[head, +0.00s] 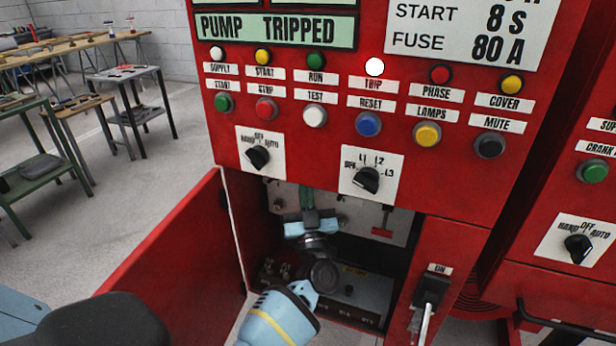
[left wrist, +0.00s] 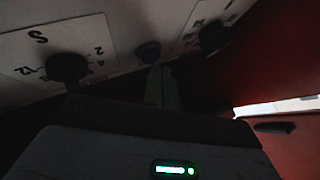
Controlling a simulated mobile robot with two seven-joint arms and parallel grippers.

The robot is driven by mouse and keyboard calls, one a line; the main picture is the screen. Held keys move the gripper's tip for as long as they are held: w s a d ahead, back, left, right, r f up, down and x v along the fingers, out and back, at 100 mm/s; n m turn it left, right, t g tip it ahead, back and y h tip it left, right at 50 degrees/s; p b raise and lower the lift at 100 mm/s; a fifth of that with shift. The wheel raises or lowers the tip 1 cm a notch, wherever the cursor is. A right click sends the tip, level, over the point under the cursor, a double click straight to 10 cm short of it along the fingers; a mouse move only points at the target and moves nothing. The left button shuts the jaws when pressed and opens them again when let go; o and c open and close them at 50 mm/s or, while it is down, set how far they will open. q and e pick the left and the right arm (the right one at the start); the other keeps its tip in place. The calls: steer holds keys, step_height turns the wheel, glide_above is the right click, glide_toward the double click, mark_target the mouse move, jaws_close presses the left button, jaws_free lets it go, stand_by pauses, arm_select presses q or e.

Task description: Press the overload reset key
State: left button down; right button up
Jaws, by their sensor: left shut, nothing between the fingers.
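In the left wrist view, a small dark-blue round key (left wrist: 148,52) sits on a pale plate between two dark dials, in deep shadow. Its label cannot be read. My left gripper (left wrist: 162,68) is shut and empty. Its fingertips show just below the key in that view; whether they touch it I cannot tell. In the head view, my left gripper (head: 308,190) reaches into the open lower compartment (head: 398,262), its fingers against or close to the pale plate (head: 400,228) at the back. The key is not discernible there. My right gripper is not in view.
The red door (head: 165,270) stands open on the left. Above the opening are selector knobs, coloured buttons including a blue RESET button (head: 368,124), and a display (head: 275,28) reading PUMP TRIPPED. A red T-shaped handle (head: 383,225) hangs right of the gripper. An isolator handle (head: 430,290) is further right.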

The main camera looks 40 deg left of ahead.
arm_select(q)
steer(key=shift+w+a, duration=0.1)
steer(key=shift+w, duration=0.3)
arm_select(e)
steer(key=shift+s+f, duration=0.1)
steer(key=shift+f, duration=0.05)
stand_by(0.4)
arm_select(q)
steer(key=shift+s, duration=0.1)
steer(key=shift+s+d+p, duration=0.2)
steer(key=shift+s+p, duration=0.2)
steer(key=shift+s, duration=0.3)
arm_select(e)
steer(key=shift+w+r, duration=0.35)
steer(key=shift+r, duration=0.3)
arm_select(q)
steer(key=s+p, duration=0.1)
steer(key=s, duration=0.1)
steer(key=s+d+p, duration=0.1)
steer(key=s, duration=0.2)
steer(key=shift+d+p, duration=0.1)
steer(key=shift+p, duration=0.25)
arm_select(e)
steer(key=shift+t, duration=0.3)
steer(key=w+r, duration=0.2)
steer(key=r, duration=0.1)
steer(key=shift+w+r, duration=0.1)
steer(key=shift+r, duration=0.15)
arm_select(q)
steer(key=shift+f, duration=0.1)
